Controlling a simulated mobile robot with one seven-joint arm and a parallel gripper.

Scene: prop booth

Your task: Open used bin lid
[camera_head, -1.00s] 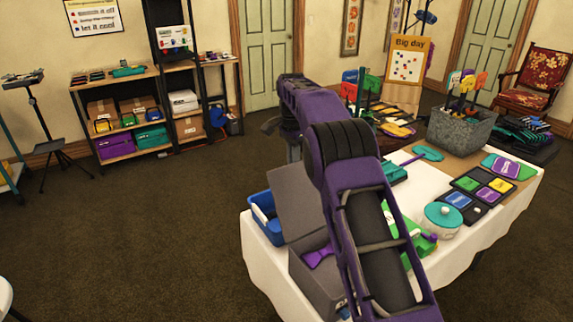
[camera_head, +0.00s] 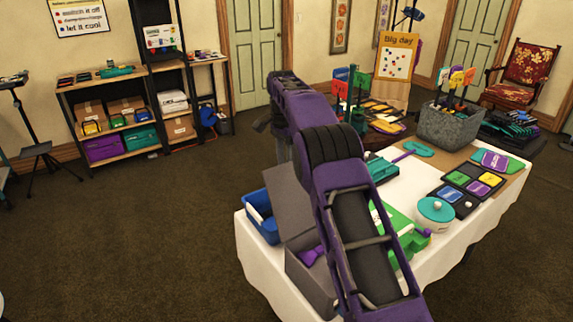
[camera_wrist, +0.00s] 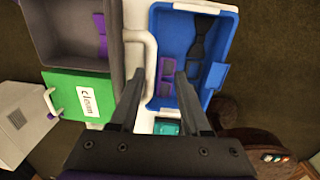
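No label reading "used" shows. A grey bin (camera_head: 305,268) stands open at the table's near left, its grey lid panel (camera_head: 287,200) raised; a purple item is inside. The bin also shows in the wrist view (camera_wrist: 68,50). Left of it in the head view is an open blue bin (camera_head: 262,222); in the wrist view the blue bin (camera_wrist: 217,40) holds a black bow tie and purple pieces. A green lid labelled "clean" (camera_wrist: 75,85) is shut. My gripper (camera_wrist: 161,74) is open and empty above the blue bin's side; the arm hides it in the head view.
A white curved bar (camera_wrist: 150,50) runs between the grey and blue bins. Floor left of the table is clear.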

